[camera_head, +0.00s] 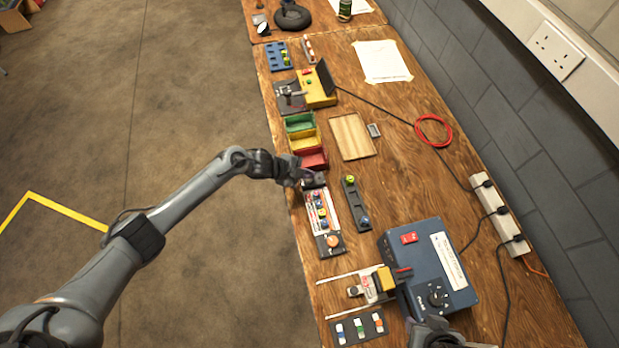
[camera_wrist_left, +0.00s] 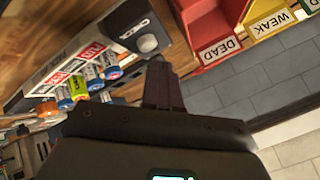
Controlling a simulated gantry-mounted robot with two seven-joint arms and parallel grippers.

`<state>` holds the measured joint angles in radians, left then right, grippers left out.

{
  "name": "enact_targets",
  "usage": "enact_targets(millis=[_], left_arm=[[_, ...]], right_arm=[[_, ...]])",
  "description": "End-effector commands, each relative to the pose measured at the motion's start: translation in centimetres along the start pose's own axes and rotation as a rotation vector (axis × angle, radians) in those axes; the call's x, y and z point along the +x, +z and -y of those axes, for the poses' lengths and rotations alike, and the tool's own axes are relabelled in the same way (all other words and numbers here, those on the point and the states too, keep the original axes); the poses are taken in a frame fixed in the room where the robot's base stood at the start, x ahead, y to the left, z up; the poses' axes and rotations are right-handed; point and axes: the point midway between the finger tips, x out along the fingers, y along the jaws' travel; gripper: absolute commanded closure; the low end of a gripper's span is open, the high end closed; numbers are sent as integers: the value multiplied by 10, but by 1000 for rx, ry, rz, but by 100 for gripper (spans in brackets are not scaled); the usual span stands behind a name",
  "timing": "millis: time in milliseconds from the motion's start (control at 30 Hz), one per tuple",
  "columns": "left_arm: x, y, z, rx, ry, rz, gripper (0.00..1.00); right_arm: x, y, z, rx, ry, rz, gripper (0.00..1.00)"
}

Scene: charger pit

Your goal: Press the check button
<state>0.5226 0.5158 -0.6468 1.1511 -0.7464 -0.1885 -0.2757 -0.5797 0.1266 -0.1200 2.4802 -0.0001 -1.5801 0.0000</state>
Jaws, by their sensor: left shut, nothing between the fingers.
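A battery charger strip (camera_head: 322,212) lies near the table's left edge, with several batteries in it and a round orange button (camera_head: 333,241) at its near end. The left wrist view shows the strip (camera_wrist_left: 70,62), its orange button (camera_wrist_left: 47,108), and a grey round knob (camera_wrist_left: 148,42) on its dark end.
Green, yellow and red bins (camera_head: 314,160) stand just beyond my left gripper; the red one reads DEAD, the yellow WEAK. A dark holder (camera_head: 353,205) lies right of the strip. A blue box (camera_head: 425,262) with a red switch stands nearer. The right-hand tabletop has bare wood.

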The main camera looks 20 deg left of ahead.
Motion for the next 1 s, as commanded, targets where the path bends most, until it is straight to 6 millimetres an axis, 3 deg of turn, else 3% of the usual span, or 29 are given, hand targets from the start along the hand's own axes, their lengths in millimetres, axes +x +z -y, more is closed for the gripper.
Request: enact_targets(millis=[1000], left_arm=[[6,5,-4,0,-1,0,100]], right_arm=[[7,2,2,9,-7,-1,57]])
